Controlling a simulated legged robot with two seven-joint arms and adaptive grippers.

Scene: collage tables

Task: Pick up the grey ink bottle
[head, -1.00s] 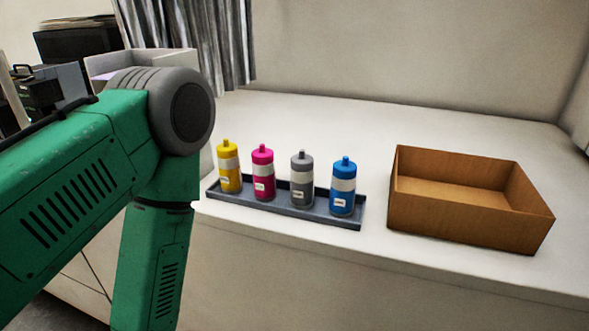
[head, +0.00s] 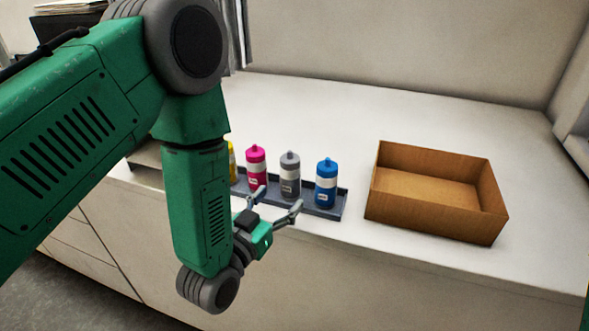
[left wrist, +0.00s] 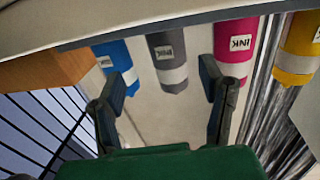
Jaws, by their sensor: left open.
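The grey ink bottle (head: 290,175) stands upright in a dark shallow tray (head: 325,211), between the magenta and blue bottles. It has a white band and a small label. My left gripper (head: 280,199) is open and empty at the tray's front edge, its fingers pointing towards the bottles. In the left wrist view, which is upside down, the grey bottle (left wrist: 166,58) appears beyond and between the open fingers (left wrist: 164,82), apart from them. My right gripper is out of view.
The magenta bottle (head: 256,165) and blue bottle (head: 326,182) stand close on either side. The yellow bottle (head: 233,163) is mostly hidden behind my left arm. An open, empty-looking brown box (head: 430,215) stands to the right. The white counter (head: 330,110) behind the tray is clear.

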